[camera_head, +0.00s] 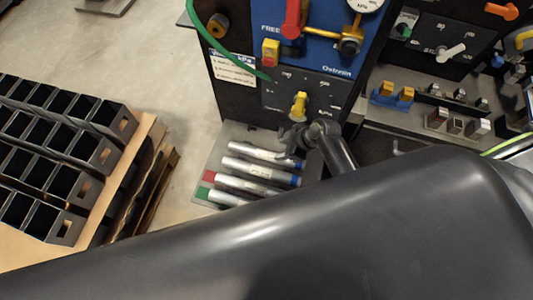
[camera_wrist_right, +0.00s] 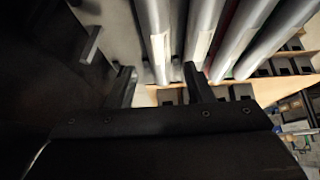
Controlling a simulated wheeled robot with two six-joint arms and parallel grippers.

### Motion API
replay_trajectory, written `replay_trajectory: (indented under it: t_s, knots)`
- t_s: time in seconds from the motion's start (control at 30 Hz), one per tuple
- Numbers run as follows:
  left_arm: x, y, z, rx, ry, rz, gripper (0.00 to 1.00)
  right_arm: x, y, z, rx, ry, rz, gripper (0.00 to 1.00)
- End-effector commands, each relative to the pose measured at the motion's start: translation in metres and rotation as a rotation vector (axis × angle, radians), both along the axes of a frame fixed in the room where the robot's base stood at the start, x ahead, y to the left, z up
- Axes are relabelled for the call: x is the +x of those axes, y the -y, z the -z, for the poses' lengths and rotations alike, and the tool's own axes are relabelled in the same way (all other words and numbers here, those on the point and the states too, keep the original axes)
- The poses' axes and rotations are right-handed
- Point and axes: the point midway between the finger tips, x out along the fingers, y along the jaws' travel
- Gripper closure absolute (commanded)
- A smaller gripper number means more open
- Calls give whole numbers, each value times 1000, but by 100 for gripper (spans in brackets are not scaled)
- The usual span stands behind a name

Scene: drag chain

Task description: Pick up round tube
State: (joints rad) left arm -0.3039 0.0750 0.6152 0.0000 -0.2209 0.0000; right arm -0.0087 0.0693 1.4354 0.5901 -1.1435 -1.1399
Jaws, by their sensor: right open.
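Several round silver tubes lie side by side on a grey rack plate (camera_head: 209,165) in the head view. The uppermost tube (camera_head: 262,154) has a pale label; lower ones include a red-ended tube (camera_head: 243,184) and a green-ended tube (camera_head: 228,199). My right gripper (camera_head: 291,142) is over the right end of the uppermost tube. In the right wrist view, my right gripper (camera_wrist_right: 158,78) is open, and a tube (camera_wrist_right: 155,35) shows in line with the gap between its fingers. I cannot tell how far apart they are. My left gripper is not in view.
A black and blue control panel (camera_head: 322,68) with knobs stands just behind the tubes. Black square tubes (camera_head: 48,185) sit on cardboard at the left. A shelf with small fittings (camera_head: 465,125) is at the right. My dark arm covers the foreground.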

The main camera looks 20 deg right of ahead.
Motion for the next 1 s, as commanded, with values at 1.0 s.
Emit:
replay_trajectory:
  t_s: [1.0]
  knots:
    - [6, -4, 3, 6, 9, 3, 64, 29, -36, 76, 0, -2, 0, 53]
